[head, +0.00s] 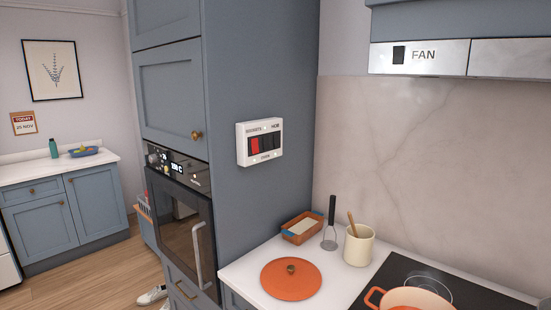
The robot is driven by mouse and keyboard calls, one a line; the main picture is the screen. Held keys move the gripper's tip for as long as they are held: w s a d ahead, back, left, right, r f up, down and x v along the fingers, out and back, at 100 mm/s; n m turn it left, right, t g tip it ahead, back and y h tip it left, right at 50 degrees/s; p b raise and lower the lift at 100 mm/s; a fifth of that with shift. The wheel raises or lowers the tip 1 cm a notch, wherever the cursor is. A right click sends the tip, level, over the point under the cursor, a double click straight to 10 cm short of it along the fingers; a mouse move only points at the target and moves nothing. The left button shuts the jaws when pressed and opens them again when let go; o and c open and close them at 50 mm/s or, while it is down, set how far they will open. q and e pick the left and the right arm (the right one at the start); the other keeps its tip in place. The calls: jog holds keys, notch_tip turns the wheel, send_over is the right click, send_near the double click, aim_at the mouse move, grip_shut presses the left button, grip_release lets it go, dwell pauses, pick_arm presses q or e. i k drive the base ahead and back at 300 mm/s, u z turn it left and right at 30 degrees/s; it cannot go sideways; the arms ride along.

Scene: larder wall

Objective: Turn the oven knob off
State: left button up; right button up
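The built-in oven (182,225) sits in the tall blue cabinet left of centre, seen at a steep angle. Its dark control panel (180,168) runs above the glass door and has a small lit display. Small knob shapes show on the panel, but they are too small to tell which way they point. The oven door is shut and has a pale vertical handle (197,255). Neither of my grippers is in view.
A white switch box (260,142) labelled HOB is on the cabinet side. The counter holds an orange lid (291,279), a baking dish (302,228), a utensil pot (358,245) and a hob with an orange pan (410,298). Shoes (152,296) lie on the floor before the oven.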

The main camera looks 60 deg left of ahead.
aim_at(153, 158)
jog(key=u, duration=2.8)
jog(key=k, duration=0.35)
jog(key=u, duration=1.4)
jog(key=i, duration=3.85)
jog(key=z, duration=1.8)
jog(key=i, duration=0.9)
jog(key=z, duration=0.7)
